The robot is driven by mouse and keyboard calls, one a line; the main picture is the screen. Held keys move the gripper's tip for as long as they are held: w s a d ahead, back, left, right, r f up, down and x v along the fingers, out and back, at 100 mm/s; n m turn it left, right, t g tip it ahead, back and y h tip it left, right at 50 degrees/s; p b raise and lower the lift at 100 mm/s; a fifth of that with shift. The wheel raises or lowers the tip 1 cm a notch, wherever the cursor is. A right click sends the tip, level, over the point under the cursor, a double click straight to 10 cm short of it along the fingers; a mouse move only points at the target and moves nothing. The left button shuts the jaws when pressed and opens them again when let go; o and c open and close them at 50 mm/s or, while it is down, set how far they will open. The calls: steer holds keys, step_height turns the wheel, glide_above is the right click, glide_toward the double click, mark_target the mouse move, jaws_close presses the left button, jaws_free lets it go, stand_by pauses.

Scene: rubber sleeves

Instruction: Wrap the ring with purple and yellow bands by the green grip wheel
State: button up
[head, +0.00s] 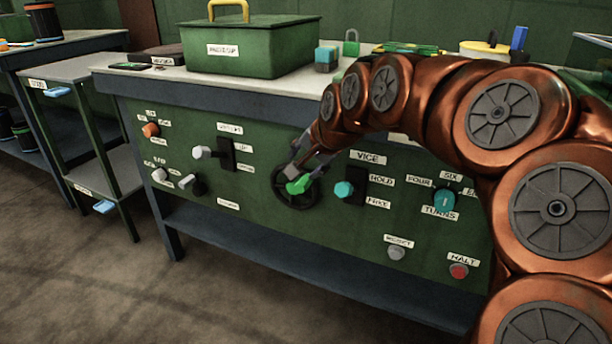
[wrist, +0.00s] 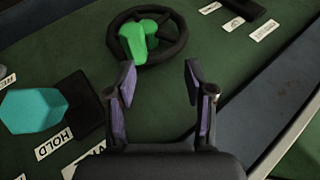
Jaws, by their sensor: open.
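The green grip (head: 299,185) sits on a dark handwheel (head: 281,196) on the bench's green front panel. In the wrist view the green grip (wrist: 137,40) and the dark wheel rim (wrist: 178,47) lie just beyond my fingertips. My gripper (wrist: 160,75) is open, with nothing between its fingers, and points at the wheel. In the head view my gripper (head: 297,164) is small and partly overlaps the wheel; contact cannot be told. I cannot make out a ring with purple and yellow bands in either view.
Right of the wheel are a teal VICE lever (head: 344,189), a teal turns knob (head: 444,200) and a red HALT button (head: 459,271). Levers (head: 202,152) stand left. A green box (head: 250,48) and a yellow-topped item (head: 484,48) are on the bench.

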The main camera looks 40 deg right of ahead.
steer(key=shift+r, duration=2.4)
steer(key=shift+c, duration=0.5)
